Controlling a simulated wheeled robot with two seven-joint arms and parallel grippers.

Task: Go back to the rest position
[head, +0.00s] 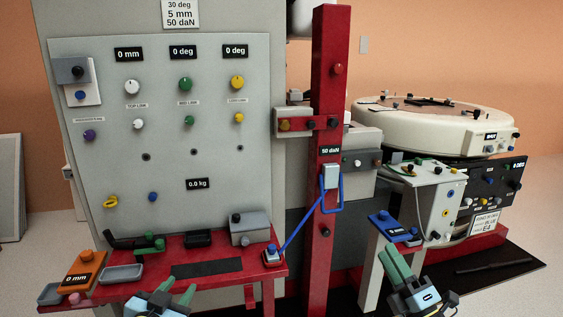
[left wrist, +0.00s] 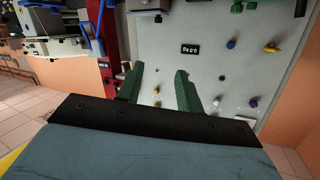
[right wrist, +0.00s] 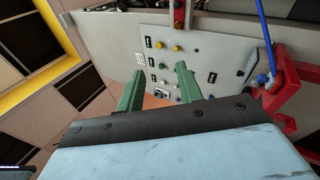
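My left gripper (head: 176,292) is low in the head view, in front of the red shelf (head: 216,262). Its two green fingers stand apart with nothing between them, and they show apart in the left wrist view (left wrist: 158,80). My right gripper (head: 402,266) is at the lower right of the head view, in front of the white box on the right. Its green fingers are apart and empty, as they also are in the right wrist view (right wrist: 157,82). Neither gripper touches anything that I can see.
A grey control panel (head: 165,120) with knobs stands behind the red shelf, which holds small trays and blocks. A red post (head: 329,80) with a blue cable (head: 305,228) rises in the middle. A round cream machine (head: 440,125) and a white box (head: 440,205) stand at the right.

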